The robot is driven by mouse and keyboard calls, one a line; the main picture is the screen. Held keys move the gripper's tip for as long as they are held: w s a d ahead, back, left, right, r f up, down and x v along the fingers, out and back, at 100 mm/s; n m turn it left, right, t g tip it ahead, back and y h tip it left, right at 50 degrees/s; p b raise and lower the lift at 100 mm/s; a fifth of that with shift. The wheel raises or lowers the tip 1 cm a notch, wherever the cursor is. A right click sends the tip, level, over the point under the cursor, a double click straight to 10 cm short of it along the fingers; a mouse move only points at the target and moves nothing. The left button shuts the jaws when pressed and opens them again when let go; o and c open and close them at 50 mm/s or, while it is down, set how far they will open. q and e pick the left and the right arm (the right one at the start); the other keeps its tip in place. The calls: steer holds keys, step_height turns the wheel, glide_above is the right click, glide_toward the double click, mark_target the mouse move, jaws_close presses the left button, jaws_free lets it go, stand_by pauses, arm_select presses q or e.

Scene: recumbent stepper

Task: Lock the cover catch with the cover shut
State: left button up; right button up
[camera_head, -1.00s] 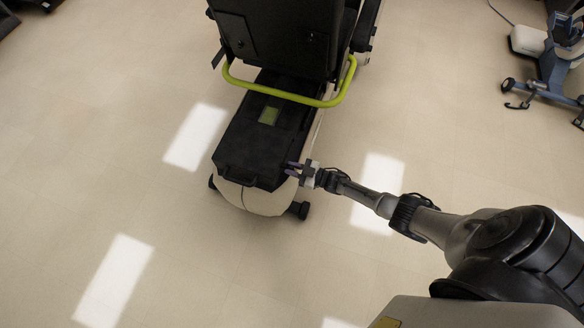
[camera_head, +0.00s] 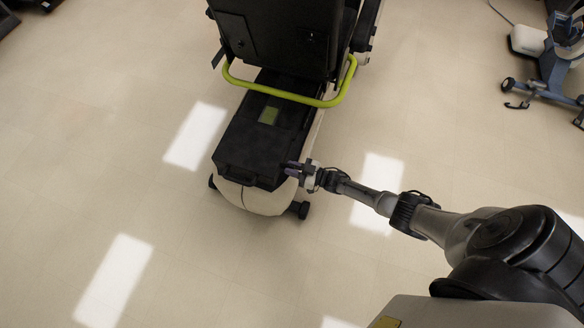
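The black cover (camera_head: 240,155) lies flat on the rear base of the stepper, behind the seat, and looks shut. A dark handle-like part runs along its near edge. The catch is too small and dark to make out. My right gripper (camera_head: 289,168) reaches in from the right, with its fingertips at the cover's near right corner. I cannot tell whether it touches the cover, or whether its fingers are apart or closed. My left gripper is not in view.
A yellow-green bar (camera_head: 283,94) curves behind the black seat back (camera_head: 275,38), above the cover's far end. The base has a cream end (camera_head: 255,200) and dark wheels (camera_head: 299,209). Blue equipment (camera_head: 560,60) stands at the far right. The floor around the stepper is clear.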

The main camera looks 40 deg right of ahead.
steer(key=o, duration=0.4)
steer(key=shift+o, duration=0.2)
steer(key=p+v, duration=0.3)
steer(key=v, duration=1.1)
steer(key=shift+a, duration=0.1)
